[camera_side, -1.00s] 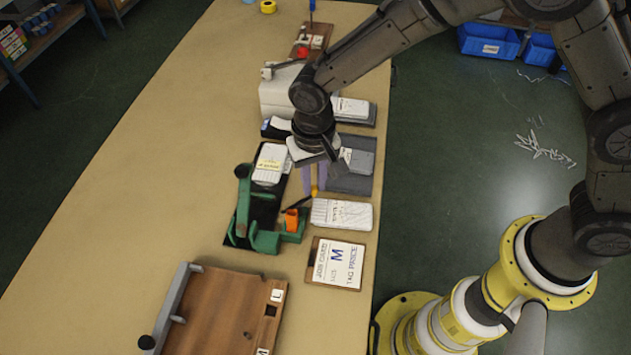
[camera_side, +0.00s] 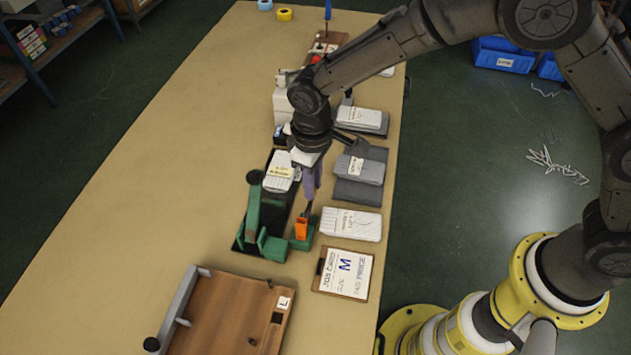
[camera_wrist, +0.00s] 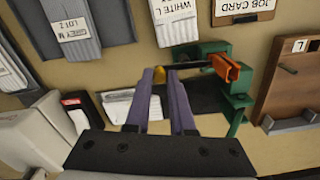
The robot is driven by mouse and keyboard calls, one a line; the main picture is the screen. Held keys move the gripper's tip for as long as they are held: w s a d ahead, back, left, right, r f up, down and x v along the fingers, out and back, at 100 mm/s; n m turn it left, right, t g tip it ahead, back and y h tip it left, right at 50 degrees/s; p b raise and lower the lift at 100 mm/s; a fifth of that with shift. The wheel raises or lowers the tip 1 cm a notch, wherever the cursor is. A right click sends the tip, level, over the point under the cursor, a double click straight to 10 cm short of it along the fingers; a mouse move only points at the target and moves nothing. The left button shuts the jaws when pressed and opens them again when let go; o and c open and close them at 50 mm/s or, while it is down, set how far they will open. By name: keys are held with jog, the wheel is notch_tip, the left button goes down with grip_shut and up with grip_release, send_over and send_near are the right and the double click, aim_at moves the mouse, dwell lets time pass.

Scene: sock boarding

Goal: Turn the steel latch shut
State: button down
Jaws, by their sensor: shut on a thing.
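The steel latch shows in the wrist view as a dark bar (camera_wrist: 193,65) with a yellow knob at its left end. It runs to an orange block (camera_wrist: 224,68) on the green fixture (camera_wrist: 237,100). My gripper (camera_wrist: 162,72) has its purple fingers closed around the knob end. In the side view my gripper (camera_side: 312,192) points down just beyond the orange block (camera_side: 301,227) and the green fixture (camera_side: 272,243). A short dark piece of the latch (camera_side: 307,209) shows below the fingertips; the knob is hidden there.
A white labelled sock bundle (camera_side: 281,170) lies on the black fixture base. Another white bundle (camera_side: 352,224) and grey bundles (camera_side: 360,168) lie close on the right. The job card (camera_side: 344,273) and a wooden board (camera_side: 225,318) are nearer the camera. The left of the table is clear.

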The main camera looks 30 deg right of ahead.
jog(key=shift+w+n, duration=0.1)
jog(key=shift+n, duration=0.2)
jog(key=c, duration=0.8)
grip_release()
jog(key=shift+o, duration=0.2)
notch_tip(320, 180, up, 14)
